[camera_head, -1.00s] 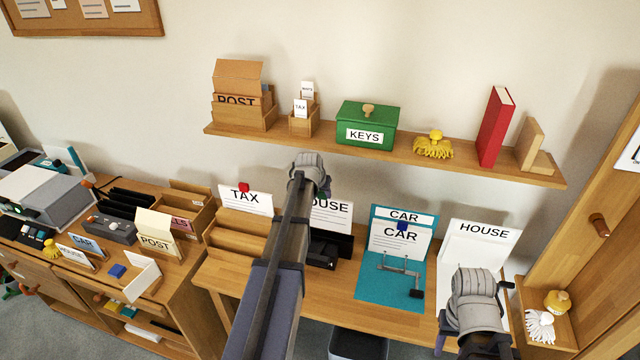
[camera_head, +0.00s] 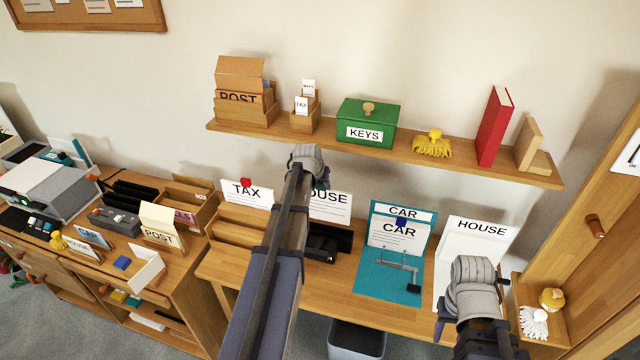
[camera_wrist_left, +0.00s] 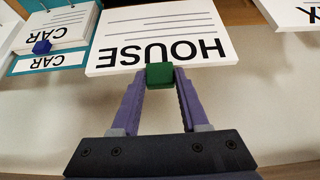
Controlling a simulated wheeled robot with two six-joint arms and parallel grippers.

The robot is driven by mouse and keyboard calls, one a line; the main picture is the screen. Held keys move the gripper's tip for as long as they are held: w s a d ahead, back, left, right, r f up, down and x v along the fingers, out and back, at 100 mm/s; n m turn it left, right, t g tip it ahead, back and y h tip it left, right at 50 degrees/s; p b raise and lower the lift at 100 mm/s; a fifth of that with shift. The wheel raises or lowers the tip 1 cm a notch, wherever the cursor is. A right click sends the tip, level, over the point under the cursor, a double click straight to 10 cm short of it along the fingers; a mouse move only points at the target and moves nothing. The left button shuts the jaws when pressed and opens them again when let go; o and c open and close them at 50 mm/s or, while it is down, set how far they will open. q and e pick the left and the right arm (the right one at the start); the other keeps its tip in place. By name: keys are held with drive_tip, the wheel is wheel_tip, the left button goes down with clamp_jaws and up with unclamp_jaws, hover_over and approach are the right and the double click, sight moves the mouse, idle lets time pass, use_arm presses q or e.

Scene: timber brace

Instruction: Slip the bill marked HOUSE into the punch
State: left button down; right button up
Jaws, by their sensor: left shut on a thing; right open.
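The bill marked HOUSE (camera_head: 335,206) is a white sheet with black letters, standing upright over the desk and partly hidden by my left arm. My left gripper (camera_wrist_left: 160,76) is shut on the green block at the bill's lettered top edge. The bill (camera_wrist_left: 160,32) also shows upside down in the left wrist view. A black device that looks like the punch (camera_head: 325,243) sits just below the bill. Whether the bill's lower edge is inside it cannot be told. My right gripper (camera_head: 443,325) is open at lower right, mostly hidden by its wrist, in front of another HOUSE board (camera_head: 478,235).
The TAX sheet (camera_head: 247,194) stands in a wooden rack to the left. A teal CAR folder (camera_head: 390,282) with a metal clasp lies to the right. A wooden shelf (camera_head: 380,155) with boxes runs above. A wooden door stands at far right.

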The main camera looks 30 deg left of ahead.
use_arm(q)
drive_tip(key=b, duration=0.4)
hover_over(321, 209)
drive_tip(key=s, duration=0.1)
drive_tip(key=shift+f, duration=2.05)
drive_tip(key=shift+d+f, duration=0.1)
drive_tip(key=shift+f, duration=0.05)
drive_tip(key=shift+f+b, duration=3.2)
drive_tip(key=shift+f, duration=0.05)
unclamp_jaws()
drive_tip(key=shift+r, duration=0.15)
